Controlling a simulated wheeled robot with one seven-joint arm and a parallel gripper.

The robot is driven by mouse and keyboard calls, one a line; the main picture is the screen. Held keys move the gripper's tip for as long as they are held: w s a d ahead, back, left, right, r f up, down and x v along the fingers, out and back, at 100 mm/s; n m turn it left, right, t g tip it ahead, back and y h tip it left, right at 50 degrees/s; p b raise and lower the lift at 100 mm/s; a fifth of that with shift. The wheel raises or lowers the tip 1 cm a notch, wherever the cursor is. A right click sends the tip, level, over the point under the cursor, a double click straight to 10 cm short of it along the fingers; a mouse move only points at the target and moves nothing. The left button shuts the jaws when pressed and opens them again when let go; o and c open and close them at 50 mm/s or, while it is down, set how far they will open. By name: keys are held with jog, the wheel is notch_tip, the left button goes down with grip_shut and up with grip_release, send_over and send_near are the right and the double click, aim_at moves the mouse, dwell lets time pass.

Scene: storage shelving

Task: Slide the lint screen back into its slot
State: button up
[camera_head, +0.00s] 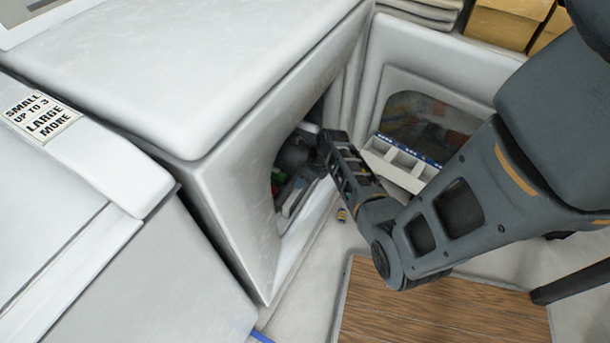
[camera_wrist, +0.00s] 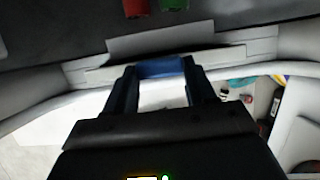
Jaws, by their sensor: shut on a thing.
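My gripper (camera_wrist: 160,78) is shut on a blue part between its fingers, which looks like the handle of the lint screen (camera_wrist: 160,67). A pale flat panel (camera_wrist: 175,42) lies just beyond the fingertips along the lower rim of the dryer opening; I cannot tell whether it is the screen's body or the slot's edge. In the head view my gripper (camera_head: 326,142) is at the right side of the white dryer's (camera_head: 190,80) front opening. The slot and how deep the screen sits in it are hidden there.
Red (camera_wrist: 136,8) and green (camera_wrist: 173,5) items lie inside the dark drum. A second white machine (camera_head: 440,60) stands to the right, with a white divided tray (camera_head: 400,165) before its door. A brown wooden board (camera_head: 440,310) lies on the floor below my arm.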

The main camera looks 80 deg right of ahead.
jog(key=shift+f, duration=0.25)
jog(key=shift+f+b, duration=0.8)
jog(key=shift+f, duration=0.25)
jog(key=shift+f+b, duration=0.45)
jog(key=shift+f, duration=0.2)
jog(key=shift+f+b, duration=0.45)
jog(key=shift+f, duration=0.35)
jog(key=o, duration=1.2)
